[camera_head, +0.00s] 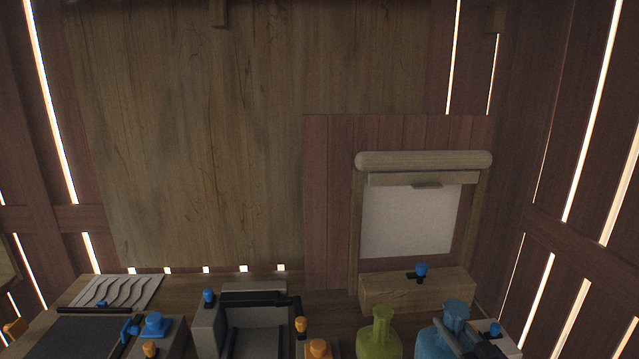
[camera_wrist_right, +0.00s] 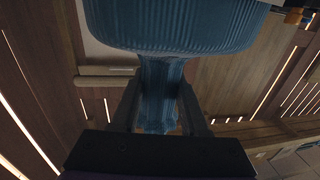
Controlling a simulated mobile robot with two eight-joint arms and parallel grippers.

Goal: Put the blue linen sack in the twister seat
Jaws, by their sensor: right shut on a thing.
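The blue linen sack (camera_head: 436,343) stands out at the lower right of the head view, its narrow neck above a wider body. The ribbed blue body (camera_wrist_right: 170,25) fills the top of the right wrist view. My right gripper (camera_wrist_right: 160,100) is shut on the sack's neck, one finger on each side. In the head view only a dark part of my right gripper (camera_head: 484,347) shows beside the sack, at the bottom edge. My left gripper is not in view. I cannot tell which fixture is the twister seat.
A green sack-like thing (camera_head: 379,335) stands just left of the blue sack. A grey open unit (camera_head: 207,325) with a dark bar and a dark flat panel (camera_head: 80,338) are further left. A wooden block (camera_head: 400,292) with a blue knob (camera_head: 421,270) lies behind, below a white panel (camera_head: 410,222).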

